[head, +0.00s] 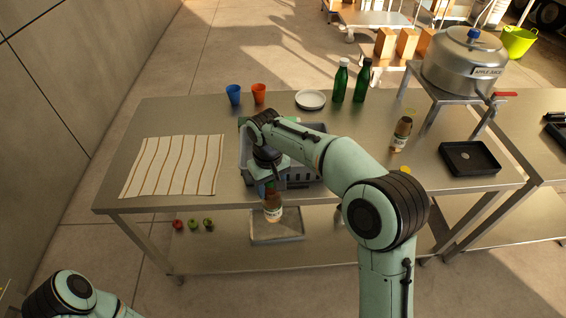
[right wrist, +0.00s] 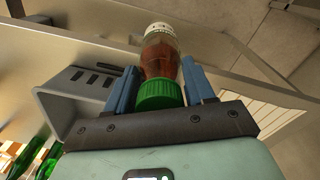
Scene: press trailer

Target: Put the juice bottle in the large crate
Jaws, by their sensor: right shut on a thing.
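My right gripper (head: 270,186) points down and is shut on a juice bottle (head: 273,207) with brown juice and a pale label. In the right wrist view the bottle (right wrist: 160,55) sits between the two blue fingers (right wrist: 160,88), its green cap nearest the palm. In the head view the bottle hangs in front of the table's front edge. The large grey crate (head: 305,173) stands on the table behind the gripper, partly hidden by my right arm. Its wall also shows in the right wrist view (right wrist: 62,100). My left gripper is out of view.
Another juice bottle (head: 402,134) stands at the right, near a black tray (head: 456,170). Two green bottles (head: 341,80), a stack of plates (head: 311,99) and two cups (head: 234,95) stand at the back. A striped cloth (head: 172,166) covers the left. A lower shelf holds a tray (head: 277,239).

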